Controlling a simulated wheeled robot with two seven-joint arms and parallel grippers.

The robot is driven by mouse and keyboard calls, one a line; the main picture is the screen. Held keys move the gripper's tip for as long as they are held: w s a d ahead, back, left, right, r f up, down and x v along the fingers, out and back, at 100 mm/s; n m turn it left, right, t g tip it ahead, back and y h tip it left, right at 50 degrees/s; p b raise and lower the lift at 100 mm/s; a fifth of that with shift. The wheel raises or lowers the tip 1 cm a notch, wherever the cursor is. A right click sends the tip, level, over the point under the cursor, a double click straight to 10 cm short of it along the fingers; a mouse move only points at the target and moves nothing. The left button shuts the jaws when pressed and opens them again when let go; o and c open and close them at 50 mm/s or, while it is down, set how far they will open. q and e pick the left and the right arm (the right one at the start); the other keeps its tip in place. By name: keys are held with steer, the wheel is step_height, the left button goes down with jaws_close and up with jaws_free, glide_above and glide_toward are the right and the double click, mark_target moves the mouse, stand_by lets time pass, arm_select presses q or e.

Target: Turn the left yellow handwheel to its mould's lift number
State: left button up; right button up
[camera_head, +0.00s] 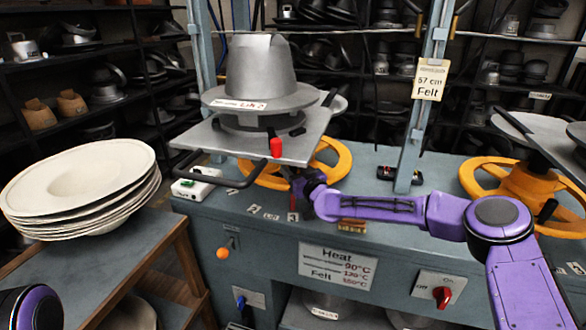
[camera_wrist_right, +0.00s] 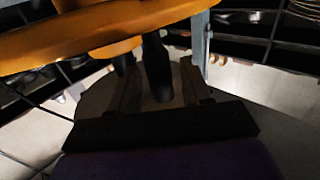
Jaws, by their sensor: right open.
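The left yellow handwheel (camera_head: 333,160) sits under the plate of the left press, partly hidden by that plate and my right arm. A grey hat-shaped mould (camera_head: 262,75) stands upright on the plate, with a white label in red letters on its brim. My right gripper (camera_head: 299,178) is at the wheel's front, small and partly hidden in the head view. In the right wrist view the yellow wheel (camera_wrist_right: 120,30) crosses the top. A dark upright handle (camera_wrist_right: 156,68) stands between the open fingers of my right gripper (camera_wrist_right: 158,85); contact cannot be told. My left gripper is not in view.
Small number plates (camera_head: 270,216) lie on the bench below the left wheel, too small to read surely. A second yellow handwheel (camera_head: 520,180) is at the right. Stacked pale felt hats (camera_head: 85,185) stand at the left. A blue-grey post (camera_head: 425,110) rises between the presses.

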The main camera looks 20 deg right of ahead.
steer(key=shift+w+a, duration=0.1)
steer(key=shift+w, duration=0.25)
